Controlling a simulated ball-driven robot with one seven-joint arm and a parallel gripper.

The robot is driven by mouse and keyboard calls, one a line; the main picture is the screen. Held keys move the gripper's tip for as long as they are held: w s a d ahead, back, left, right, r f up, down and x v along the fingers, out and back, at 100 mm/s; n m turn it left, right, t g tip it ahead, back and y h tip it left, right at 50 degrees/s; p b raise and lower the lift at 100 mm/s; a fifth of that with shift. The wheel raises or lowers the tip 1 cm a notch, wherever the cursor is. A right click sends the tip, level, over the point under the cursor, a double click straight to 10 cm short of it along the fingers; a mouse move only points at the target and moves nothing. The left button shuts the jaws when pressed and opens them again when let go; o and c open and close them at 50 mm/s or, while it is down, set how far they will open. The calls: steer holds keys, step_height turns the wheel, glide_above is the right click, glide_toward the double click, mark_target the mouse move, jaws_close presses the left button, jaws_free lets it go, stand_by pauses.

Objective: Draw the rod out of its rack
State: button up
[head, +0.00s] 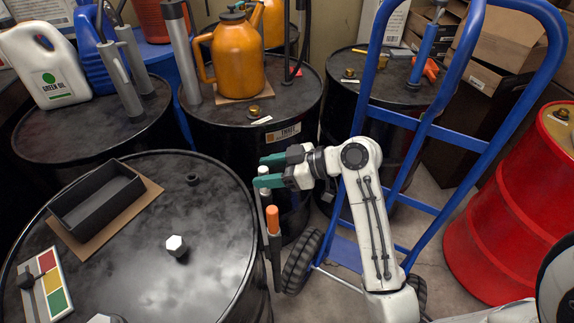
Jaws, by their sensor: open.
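My gripper (268,170) has green fingertips pointing left and is open. Its fingers are at the height of the white top, which shows between them; I cannot tell whether they touch.
The near black drum (130,215) carries a black tray (97,203), a colored card (45,286) and a white hex nut (176,245). An orange oil can (237,55) stands on the drum behind. A blue hand truck (440,132) stands close behind my arm; a red drum (515,225) is right.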

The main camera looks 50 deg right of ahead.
steer(key=shift+x, duration=1.6)
steer(key=shift+c, duration=0.3)
jaws_close()
